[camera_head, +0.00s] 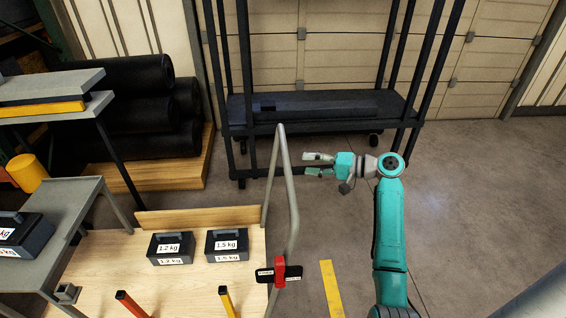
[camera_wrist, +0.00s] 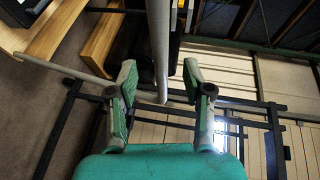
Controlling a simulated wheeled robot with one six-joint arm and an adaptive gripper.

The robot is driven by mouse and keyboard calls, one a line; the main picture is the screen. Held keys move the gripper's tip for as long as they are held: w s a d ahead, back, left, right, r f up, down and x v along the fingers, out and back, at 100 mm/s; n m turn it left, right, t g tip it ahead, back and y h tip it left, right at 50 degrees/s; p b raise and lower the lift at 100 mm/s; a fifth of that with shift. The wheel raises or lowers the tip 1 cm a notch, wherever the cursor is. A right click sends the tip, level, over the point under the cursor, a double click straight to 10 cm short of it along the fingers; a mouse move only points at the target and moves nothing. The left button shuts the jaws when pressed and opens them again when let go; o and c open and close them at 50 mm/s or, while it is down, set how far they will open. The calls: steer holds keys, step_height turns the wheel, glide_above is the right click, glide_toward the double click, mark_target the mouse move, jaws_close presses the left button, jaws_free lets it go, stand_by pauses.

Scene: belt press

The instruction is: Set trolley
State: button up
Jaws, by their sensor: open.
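A flat wooden trolley deck (camera_head: 105,262) fills the lower left of the head view. A grey tubular handle (camera_head: 293,205) rises along its right side, with a red clamp-like part (camera_head: 279,272) and a black label bar low on it. My gripper (camera_head: 312,164) is open and empty just right of the handle's upper part. In the wrist view, the grey handle tube (camera_wrist: 158,45) shows between the two spread fingers of my gripper (camera_wrist: 159,80). I cannot tell whether they touch it.
Two dark boxes marked 1.2 kg (camera_head: 170,249) and 1.5 kg (camera_head: 227,245) stand on the deck. A black wheeled rack (camera_head: 232,130) stands behind. Black rolls (camera_head: 125,77) lie back left. A grey bench (camera_head: 85,205) is at left. Floor at right is clear, with a yellow strip (camera_head: 332,288).

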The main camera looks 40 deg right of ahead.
mark_target(286, 163)
steer(key=x, duration=0.8)
jaws_close()
